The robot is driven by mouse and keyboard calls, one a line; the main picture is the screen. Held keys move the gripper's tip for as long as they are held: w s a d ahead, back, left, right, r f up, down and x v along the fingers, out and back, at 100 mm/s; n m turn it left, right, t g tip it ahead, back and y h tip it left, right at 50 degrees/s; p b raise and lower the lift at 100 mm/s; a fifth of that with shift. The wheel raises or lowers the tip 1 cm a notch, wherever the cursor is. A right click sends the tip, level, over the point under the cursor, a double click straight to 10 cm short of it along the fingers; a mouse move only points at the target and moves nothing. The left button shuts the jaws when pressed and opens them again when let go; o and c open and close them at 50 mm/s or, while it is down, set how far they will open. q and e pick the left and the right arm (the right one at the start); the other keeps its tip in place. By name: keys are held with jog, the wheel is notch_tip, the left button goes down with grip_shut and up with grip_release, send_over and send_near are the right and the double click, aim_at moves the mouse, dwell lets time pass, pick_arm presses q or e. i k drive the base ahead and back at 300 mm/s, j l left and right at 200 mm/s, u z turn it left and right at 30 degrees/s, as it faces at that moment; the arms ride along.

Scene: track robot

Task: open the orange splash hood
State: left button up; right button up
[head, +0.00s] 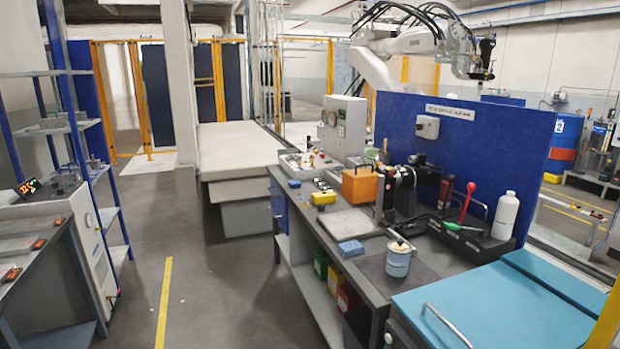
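An orange box-shaped cover (360,185) sits on the grey workbench in the middle of the head view. It has a dark handle on top and is the only thing here that looks like the orange splash hood. It appears to be down, but it is small, and I cannot tell its hinge side. Dark machine parts (397,192) stand close to its right. Neither of my grippers is in view.
The workbench (325,228) also holds a yellow block (323,198), a blue block (350,247), a tin (398,262), a white bottle (505,216) and a red-handled tool (466,203). A teal-lidded chest (500,310) stands front right. The floor (215,285) left of the bench is clear.

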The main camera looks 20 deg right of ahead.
aim_at(362, 187)
jog(key=i+j+z, duration=0.1)
jog(key=i+z, duration=0.25)
jog(key=i+j+z, duration=0.45)
jog(key=i+z, duration=0.2)
jog(key=i+j+z, duration=0.45)
jog(key=j+z, duration=0.2)
jog(key=i+j+z, duration=0.2)
jog(key=z, duration=0.15)
jog(key=i+j+z, duration=0.1)
jog(key=j+z, duration=0.2)
jog(key=j, duration=0.2)
jog(key=j+z, duration=0.35)
jog(key=i+j, duration=0.05)
jog(key=j, duration=0.05)
